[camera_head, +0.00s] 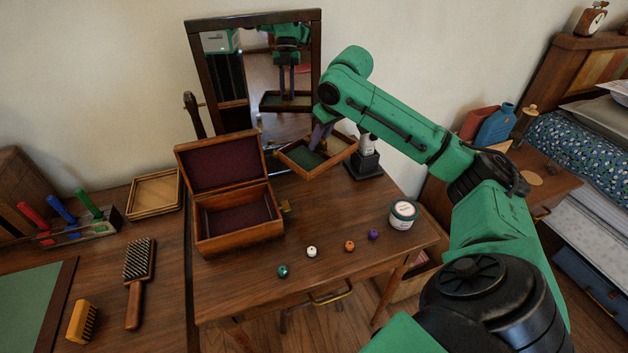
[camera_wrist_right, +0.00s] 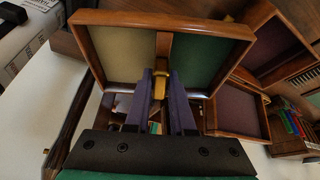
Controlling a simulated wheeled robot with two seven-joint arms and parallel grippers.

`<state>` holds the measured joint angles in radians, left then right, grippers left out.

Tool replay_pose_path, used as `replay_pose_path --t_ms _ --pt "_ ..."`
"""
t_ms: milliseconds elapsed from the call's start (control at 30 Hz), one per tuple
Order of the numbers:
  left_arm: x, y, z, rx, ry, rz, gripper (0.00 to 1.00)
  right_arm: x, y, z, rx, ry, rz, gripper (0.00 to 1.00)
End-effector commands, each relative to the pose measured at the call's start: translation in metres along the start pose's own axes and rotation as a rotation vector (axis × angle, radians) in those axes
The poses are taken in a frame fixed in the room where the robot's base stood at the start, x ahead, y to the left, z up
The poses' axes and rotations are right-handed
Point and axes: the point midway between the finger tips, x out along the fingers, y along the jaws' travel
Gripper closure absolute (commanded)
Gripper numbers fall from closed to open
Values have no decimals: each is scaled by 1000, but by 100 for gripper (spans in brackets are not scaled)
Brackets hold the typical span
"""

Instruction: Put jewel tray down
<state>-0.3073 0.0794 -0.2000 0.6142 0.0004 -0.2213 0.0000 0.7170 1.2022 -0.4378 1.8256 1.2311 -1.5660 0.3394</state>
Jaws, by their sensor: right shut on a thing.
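The jewel tray (camera_head: 335,162), a shallow wooden tray with green and beige compartments, is at the back of the dressing table in front of the mirror. My right gripper (camera_head: 319,140) is shut on its middle. In the right wrist view, the purple fingers (camera_wrist_right: 160,85) meet at a small brass piece on the divider of the tray (camera_wrist_right: 205,24). The tray looks slightly tilted; I cannot tell whether it touches the table. The open jewel box (camera_head: 238,232), lined in dark purple, stands left of it and also shows in the wrist view (camera_wrist_right: 240,118). My left gripper is not in view.
The mirror (camera_head: 283,85) stands behind. A white object on a black base (camera_head: 364,165) is close to the tray's right. Bare tabletop (camera_head: 325,215) lies between.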

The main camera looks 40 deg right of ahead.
Motion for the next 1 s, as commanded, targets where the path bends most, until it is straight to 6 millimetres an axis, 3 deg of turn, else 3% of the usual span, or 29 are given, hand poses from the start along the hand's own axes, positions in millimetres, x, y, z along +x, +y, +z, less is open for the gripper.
replay_pose_path --t_ms 33,200,500,600,867,900,933,1000 --pt "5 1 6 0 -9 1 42 18 1 9 0 -6 2 100" --pt "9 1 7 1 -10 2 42 67 0 28 1 -3 0 100" --pt "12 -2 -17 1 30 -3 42 117 0 49 1 -1 0 100" --pt "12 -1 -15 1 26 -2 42 126 0 52 0 2 -1 100" --pt "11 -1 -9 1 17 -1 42 127 0 52 0 2 -1 100" --pt "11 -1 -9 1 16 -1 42 127 0 52 0 1 -1 63" --pt "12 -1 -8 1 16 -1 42 127 0 52 0 1 -1 51" --pt "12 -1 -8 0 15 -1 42 127 0 52 0 1 -1 48"
